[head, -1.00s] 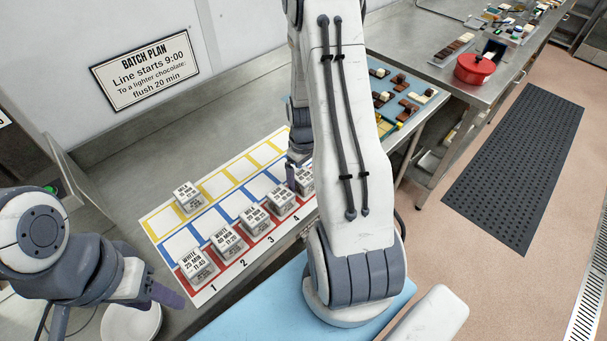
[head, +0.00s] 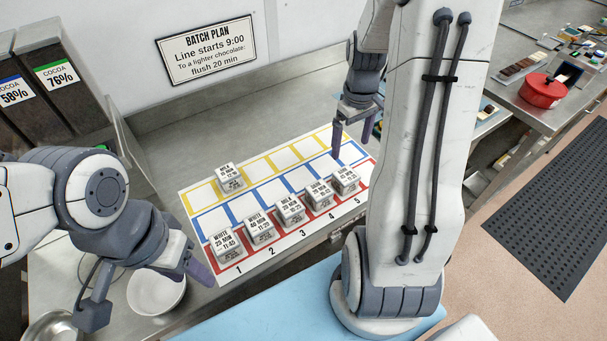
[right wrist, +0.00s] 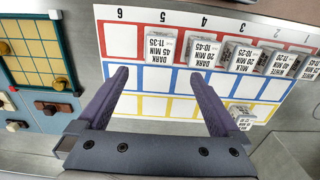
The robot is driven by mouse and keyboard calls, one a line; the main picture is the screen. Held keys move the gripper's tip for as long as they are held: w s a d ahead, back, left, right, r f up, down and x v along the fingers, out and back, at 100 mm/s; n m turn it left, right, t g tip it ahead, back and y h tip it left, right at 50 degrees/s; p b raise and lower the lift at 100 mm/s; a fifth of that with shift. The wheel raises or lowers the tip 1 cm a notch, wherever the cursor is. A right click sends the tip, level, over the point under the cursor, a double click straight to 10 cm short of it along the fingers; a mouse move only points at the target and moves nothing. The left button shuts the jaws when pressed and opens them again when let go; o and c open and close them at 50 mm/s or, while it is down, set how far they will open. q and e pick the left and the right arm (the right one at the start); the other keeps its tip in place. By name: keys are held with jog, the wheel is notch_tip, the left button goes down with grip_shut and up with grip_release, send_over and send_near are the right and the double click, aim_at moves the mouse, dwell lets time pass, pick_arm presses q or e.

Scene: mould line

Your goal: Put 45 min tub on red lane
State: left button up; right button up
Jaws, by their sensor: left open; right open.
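The 45 min tub, a small white cube labelled dark (head: 346,179), stands upright on the red lane at number 5, at the right end of a row of tubs. It also shows in the right wrist view (right wrist: 160,50), just beyond my fingertips. My right gripper (head: 352,145) is open and empty behind and above that tub, apart from it; in the right wrist view its fingers (right wrist: 160,74) spread over the blue lane. The red lane (head: 290,242) is the front row of the printed mat. My left gripper (head: 197,265) is open and empty beside the mat's left front corner.
Several other tubs, such as the white 25 min one (head: 226,243), fill red squares 1 to 4. A milk tub (head: 229,178) stands on the yellow lane. The blue lane (head: 271,191) is bare. A white bowl (head: 157,291) sits under my left arm.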

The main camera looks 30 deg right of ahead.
jog(key=s+a+r+n, duration=0.2)
jog(key=a+r, duration=0.1)
jog(key=a, duration=0.7)
jog(key=s+a+r+n, duration=0.1)
jog(key=a+r, duration=0.1)
jog(key=a, duration=0.9)
jog(key=s+a+r+n+y, duration=0.1)
jog(key=s+a+n, duration=0.2)
jog(key=s+a, duration=0.7)
jog(key=s, duration=0.3)
jog(key=shift+s+r, duration=0.15)
jog(key=shift+r, duration=0.25)
jog(key=shift+d, duration=0.15)
